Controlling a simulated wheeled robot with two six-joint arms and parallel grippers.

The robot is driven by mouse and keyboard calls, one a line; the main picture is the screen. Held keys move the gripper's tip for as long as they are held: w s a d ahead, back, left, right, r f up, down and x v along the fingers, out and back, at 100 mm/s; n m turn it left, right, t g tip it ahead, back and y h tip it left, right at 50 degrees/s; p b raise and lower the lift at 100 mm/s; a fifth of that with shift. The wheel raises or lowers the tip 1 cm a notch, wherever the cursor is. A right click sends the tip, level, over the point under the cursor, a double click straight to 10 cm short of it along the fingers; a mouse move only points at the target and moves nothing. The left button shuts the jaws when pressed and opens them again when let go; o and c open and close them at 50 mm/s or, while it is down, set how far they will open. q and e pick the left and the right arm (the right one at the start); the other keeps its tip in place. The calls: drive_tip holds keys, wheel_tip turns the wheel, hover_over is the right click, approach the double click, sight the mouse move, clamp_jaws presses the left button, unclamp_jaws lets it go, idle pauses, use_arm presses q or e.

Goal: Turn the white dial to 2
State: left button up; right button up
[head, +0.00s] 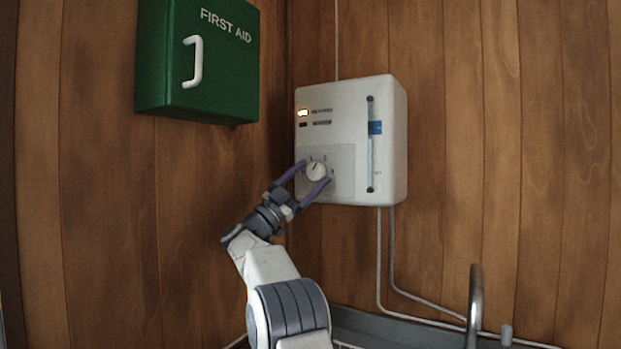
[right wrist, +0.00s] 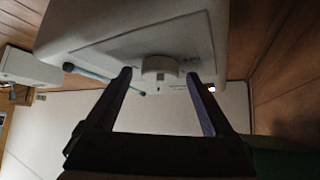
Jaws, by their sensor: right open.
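The white dial (head: 316,171) is on the lower left of a white wall unit (head: 384,93). A dark pointer mark shows on its face, tilted a little right of straight up; the small figures around it are too small to read. My right gripper (head: 316,171) is open, with one purple finger on each side of the dial. In the right wrist view the dial (right wrist: 160,68) shows between the two fingertips (right wrist: 160,76), with a gap on both sides. My left gripper is not in view.
A green first aid box (head: 197,103) hangs on the left wall. The unit has a lit lamp (head: 303,113) and a sight tube (head: 371,150) right of the dial. Pipes run down below it. A metal tap (head: 475,300) stands at the lower right.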

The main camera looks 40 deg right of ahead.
drive_tip(key=b+v, duration=0.2)
drive_tip(key=v, duration=0.8)
drive_tip(key=shift+b, duration=0.3)
